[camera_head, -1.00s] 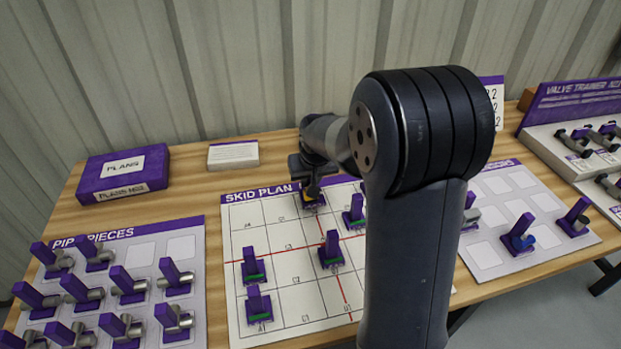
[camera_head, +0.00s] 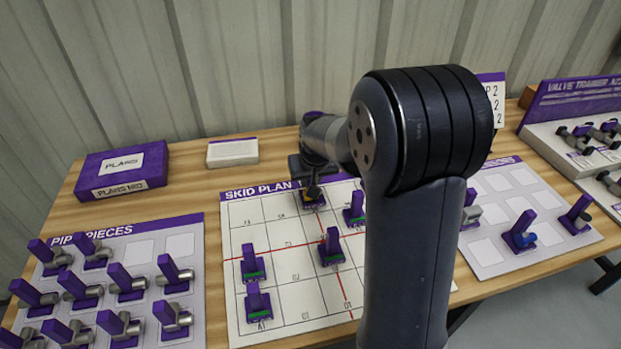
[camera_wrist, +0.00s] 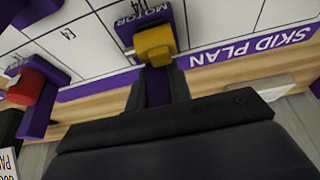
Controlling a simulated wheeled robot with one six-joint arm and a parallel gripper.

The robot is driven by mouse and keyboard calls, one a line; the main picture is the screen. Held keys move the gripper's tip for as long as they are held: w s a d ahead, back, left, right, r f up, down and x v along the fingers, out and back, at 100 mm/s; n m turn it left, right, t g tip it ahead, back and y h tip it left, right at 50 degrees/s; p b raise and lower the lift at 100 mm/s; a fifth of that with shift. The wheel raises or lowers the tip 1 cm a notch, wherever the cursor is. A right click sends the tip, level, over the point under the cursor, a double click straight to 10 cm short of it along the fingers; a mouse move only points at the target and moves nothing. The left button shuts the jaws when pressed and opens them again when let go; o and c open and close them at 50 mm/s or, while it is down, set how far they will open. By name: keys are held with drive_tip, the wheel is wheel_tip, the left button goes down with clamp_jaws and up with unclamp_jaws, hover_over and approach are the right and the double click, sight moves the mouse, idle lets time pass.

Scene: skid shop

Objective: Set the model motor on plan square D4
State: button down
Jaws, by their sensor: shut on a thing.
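The model motor (camera_wrist: 154,42) is a yellow body on a purple base with the word MOTOR. My gripper (camera_wrist: 158,85) is shut on its purple upright handle, at the far edge of the skid plan (camera_wrist: 102,75). In the head view my gripper (camera_head: 308,172) is over the far row of the white gridded skid plan (camera_head: 283,208), partly hidden by my arm. The motor is low over a far-row square or on it; I cannot tell whether it touches. The square's label beside it is too small to read surely.
Purple-handled pieces with green parts (camera_head: 331,247) stand on nearer plan squares. A purple piece with a red body (camera_wrist: 28,85) is left in the wrist view. The pipe pieces board (camera_head: 190,240) is left, another piece board (camera_head: 550,240) right. A purple plans box (camera_head: 122,172) stands behind.

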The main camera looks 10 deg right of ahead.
drive_tip(key=shift+f, duration=0.15)
drive_tip(key=c, duration=1.2)
unclamp_jaws()
drive_tip(key=shift+r, duration=0.2)
drive_tip(key=shift+r+p, duration=0.4)
drive_tip(key=shift+r, duration=0.05)
drive_tip(key=shift+r+p, duration=2.55)
drive_tip(key=shift+r, duration=0.95)
